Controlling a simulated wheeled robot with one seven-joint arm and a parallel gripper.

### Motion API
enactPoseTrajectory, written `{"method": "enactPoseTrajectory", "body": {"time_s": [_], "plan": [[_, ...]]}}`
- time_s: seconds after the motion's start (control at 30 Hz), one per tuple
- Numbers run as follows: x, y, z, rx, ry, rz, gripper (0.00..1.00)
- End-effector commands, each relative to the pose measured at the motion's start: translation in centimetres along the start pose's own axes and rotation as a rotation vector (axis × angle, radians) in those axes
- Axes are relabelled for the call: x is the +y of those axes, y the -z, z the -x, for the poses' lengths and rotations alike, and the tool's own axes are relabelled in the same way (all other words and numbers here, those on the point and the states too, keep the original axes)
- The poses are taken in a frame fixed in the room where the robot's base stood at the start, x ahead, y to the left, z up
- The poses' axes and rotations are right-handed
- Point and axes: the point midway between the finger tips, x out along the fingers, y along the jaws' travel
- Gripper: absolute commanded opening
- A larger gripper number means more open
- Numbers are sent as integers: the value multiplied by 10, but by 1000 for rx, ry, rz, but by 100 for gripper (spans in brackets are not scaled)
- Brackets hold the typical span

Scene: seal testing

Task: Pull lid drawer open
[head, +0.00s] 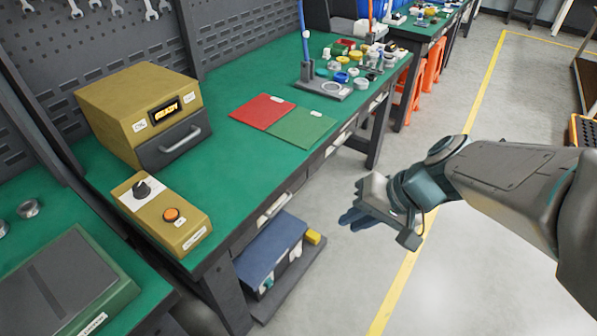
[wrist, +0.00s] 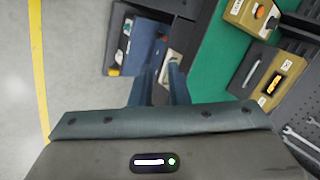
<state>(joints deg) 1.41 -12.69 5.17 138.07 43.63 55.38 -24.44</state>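The green-topped workbench (head: 228,88) has dark drawers along its front edge. One drawer front with a pale handle (head: 275,206) is below the yellow switch box, and another (head: 340,143) is farther along, below the coloured mats. I cannot read which one is the lid drawer. My gripper (head: 356,217) is over the floor, to the right of the bench front and apart from it. Its blue fingers (wrist: 159,88) show a gap between them in the wrist view, with nothing held. The wrist view also shows the bench top (wrist: 213,62) beyond the fingers.
A yellow machine (head: 135,100) with a READY display and a grey-handled front stands on the bench. The switch box (head: 160,212) sits before it. Red and green mats (head: 300,128) lie farther back. The floor beside the bench is clear.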

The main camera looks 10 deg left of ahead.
Motion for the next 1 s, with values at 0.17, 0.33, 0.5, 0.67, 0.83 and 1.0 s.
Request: {"method": "enactPoseTrajectory", "body": {"time_s": [0.17, 0.33, 0.5, 0.67, 0.83, 1.0], "plan": [[13, 18, -78, -7, 183, -47, 15], [20, 43, -135, 22, 350, -97, 15], [34, 72, -190, 80, 503, -160, 15], [52, 101, -235, 157, 622, -225, 15], [70, 125, -266, 232, 699, -281, 15], [77, 138, -278, 273, 733, -310, 15]]}}
